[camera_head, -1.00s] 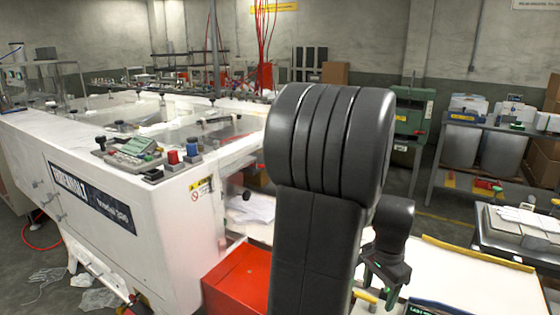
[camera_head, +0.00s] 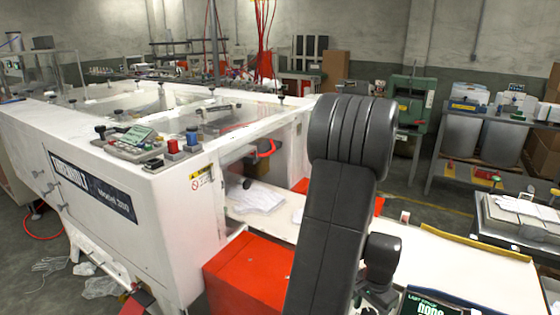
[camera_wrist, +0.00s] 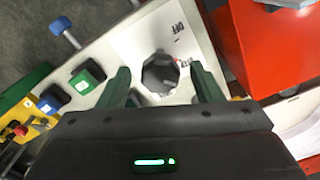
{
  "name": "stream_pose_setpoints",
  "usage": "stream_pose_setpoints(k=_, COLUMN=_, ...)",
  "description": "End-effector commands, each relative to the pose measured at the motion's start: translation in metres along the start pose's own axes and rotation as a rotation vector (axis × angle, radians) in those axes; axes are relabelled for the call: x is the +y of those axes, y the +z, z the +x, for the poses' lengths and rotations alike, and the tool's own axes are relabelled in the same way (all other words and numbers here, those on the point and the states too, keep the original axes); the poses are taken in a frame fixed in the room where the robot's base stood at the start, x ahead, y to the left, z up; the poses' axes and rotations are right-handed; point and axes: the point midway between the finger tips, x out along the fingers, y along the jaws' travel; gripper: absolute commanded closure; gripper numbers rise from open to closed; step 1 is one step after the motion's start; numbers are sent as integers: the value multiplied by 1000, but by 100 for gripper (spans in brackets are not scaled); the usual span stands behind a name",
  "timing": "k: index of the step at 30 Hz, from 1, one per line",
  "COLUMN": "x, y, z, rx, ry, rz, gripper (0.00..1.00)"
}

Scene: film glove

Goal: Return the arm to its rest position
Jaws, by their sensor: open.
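My black arm (camera_head: 335,220) rises through the middle of the head view, bent at its large ribbed joint and folding down behind to the wrist. My gripper (camera_wrist: 162,76) shows in the wrist view with its two green fingers apart and nothing held between them. A dark round knob (camera_wrist: 159,72) on a white panel (camera_wrist: 128,42) marked "OFF" lies in line with the gap between the fingers. I cannot tell how far the fingers are from it. In the head view the fingers are mostly hidden at the bottom edge.
A long white machine (camera_head: 130,215) with a control panel stands at left. A red box (camera_head: 245,275) sits close beside my arm. A white table (camera_head: 460,270) with a yellow edge extends right. The wrist view shows a blue button (camera_wrist: 54,97) and a green button (camera_wrist: 86,78).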

Motion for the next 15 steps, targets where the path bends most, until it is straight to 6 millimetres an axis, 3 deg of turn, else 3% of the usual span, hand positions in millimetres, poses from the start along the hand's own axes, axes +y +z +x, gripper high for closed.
stream_pose_setpoints(k=15, x=1, y=0, z=-2, rx=-2, ry=0, rz=-410, gripper=41)
